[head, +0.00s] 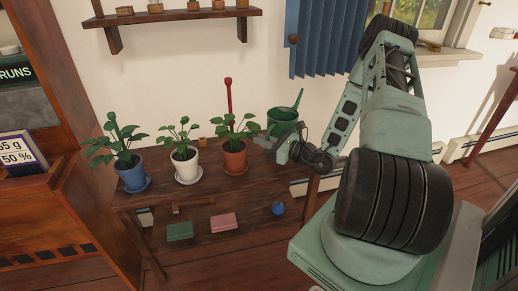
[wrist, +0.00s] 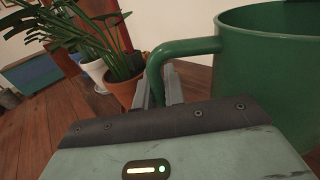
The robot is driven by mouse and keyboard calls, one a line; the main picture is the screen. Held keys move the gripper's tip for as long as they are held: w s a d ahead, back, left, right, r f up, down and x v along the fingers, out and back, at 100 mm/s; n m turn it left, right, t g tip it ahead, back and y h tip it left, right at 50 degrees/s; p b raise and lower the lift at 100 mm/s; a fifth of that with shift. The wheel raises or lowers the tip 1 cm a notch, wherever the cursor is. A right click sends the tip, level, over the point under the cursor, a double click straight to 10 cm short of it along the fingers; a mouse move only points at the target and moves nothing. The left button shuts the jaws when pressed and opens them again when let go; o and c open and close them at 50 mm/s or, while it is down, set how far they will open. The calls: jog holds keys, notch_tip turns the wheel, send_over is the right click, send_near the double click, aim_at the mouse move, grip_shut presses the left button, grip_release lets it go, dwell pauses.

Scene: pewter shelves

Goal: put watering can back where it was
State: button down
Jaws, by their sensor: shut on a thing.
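The green watering can (head: 283,116) is at the right end of the wooden bench, with its spout pointing up. It fills the right side of the wrist view (wrist: 270,85), upright, with its curved handle (wrist: 185,47) on the left. My gripper (head: 270,142) is at the handle side of the can. In the wrist view my gripper's fingers (wrist: 160,88) are shut on the lower part of the handle. The can's base is hidden, so I cannot tell whether it touches the bench.
The wooden bench (head: 215,192) bears plants in a terracotta pot (head: 235,160), a white pot (head: 186,168) and a blue pot (head: 131,177). The terracotta one is close left of my gripper. A red upright object (head: 228,95) stands behind. A green box and pink box lie below.

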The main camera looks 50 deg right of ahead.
jog(key=shift+w+a+f+b, duration=0.1)
jog(key=shift+w+f+b, duration=0.3)
jog(key=shift+f, duration=0.45)
jog(key=shift+w+a+f+b, duration=0.1)
jog(key=shift+w+f+b, duration=0.25)
jog(key=shift+f, duration=0.45)
jog(key=c, duration=1.9)
grip_release()
jog(key=shift+f, duration=0.25)
jog(key=shift+o, duration=0.7)
jog(key=shift+r, duration=0.15)
